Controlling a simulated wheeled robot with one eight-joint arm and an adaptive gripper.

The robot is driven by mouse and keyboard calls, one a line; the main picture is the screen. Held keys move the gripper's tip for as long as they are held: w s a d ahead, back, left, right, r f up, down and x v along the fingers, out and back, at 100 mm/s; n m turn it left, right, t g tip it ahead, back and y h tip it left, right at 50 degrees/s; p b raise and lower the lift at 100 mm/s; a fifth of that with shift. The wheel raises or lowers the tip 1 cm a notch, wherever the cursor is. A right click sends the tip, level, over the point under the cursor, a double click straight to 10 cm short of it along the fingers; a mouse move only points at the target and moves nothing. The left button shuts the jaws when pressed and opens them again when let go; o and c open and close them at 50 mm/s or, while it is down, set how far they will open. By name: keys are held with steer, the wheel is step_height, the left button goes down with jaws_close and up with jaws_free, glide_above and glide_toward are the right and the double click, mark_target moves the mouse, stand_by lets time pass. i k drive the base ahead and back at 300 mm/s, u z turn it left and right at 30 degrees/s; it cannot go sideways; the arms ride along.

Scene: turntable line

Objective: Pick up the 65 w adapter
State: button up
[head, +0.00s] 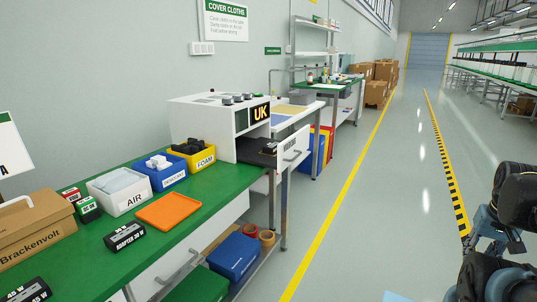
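Black adapter boxes with white labels lie on the green bench top in the head view. One black adapter (124,236) lies in front of the white AIR bin, and its label seems to read 30 W. My dark arm is folded at the right edge, far from the bench items. I cannot make out its fingertips clearly.
An orange tray (170,211) lies on the bench. Behind it stand the white AIR bin (121,203), a blue bin (168,180) and a yellow FOAM bin (204,159). A Brackenvolt carton (36,236) is at left, a white UK machine (200,117) beyond. The aisle floor is clear.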

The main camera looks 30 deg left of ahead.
mark_target(270, 149)
steer(key=u, duration=1.65)
steer(key=i, duration=1)
steer(key=z, duration=0.95)
steer(key=k, duration=1.3)
steer(key=z, duration=0.05)
